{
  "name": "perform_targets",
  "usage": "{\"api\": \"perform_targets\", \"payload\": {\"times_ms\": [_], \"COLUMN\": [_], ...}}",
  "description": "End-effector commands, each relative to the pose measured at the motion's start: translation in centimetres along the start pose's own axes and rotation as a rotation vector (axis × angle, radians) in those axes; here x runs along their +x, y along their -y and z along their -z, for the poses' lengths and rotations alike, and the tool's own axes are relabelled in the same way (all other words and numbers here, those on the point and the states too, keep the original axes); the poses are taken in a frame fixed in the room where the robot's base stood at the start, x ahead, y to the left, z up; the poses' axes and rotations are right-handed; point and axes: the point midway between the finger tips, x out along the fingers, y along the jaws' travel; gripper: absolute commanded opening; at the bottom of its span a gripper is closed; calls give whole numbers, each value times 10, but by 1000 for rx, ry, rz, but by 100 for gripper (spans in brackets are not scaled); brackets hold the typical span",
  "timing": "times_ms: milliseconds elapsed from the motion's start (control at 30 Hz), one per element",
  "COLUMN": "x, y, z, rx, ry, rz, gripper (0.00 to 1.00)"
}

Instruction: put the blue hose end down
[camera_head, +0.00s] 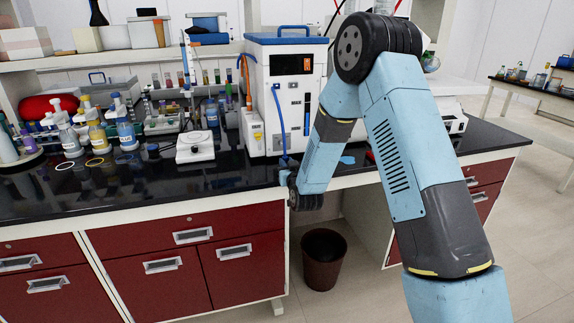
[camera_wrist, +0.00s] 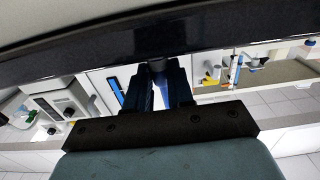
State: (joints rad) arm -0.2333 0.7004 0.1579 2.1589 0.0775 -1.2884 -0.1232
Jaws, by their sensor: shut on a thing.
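The blue hose (camera_head: 279,120) runs from the front of a white machine (camera_head: 291,90) down to the front edge of the black bench. My gripper (camera_head: 285,166) is at that edge, small and partly hidden by my own arm, and the hose's lower part reaches it. In the wrist view my gripper (camera_wrist: 158,78) is shut on the blue hose end (camera_wrist: 160,97), which shows as a narrow blue piece between the two dark fingers. How the tip lies there is too dark to tell.
The black bench top (camera_head: 230,180) is bare in front of a small white balance (camera_head: 195,147). Several bottles stand at the left. A light-blue item (camera_head: 347,160) lies right of the machine. A brown bin (camera_head: 323,258) stands on the floor below.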

Motion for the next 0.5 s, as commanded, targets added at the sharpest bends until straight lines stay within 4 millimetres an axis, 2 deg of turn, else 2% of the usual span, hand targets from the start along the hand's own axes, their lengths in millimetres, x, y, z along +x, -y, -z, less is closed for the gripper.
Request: {"api": "perform_targets", "payload": {"times_ms": [33,267,500], "x": [0,0,0], "y": [0,1,0], "z": [0,0,0], "rx": [0,0,0], "ry": [0,0,0], "rz": [0,1,0], "gripper": [25,47,48]}}
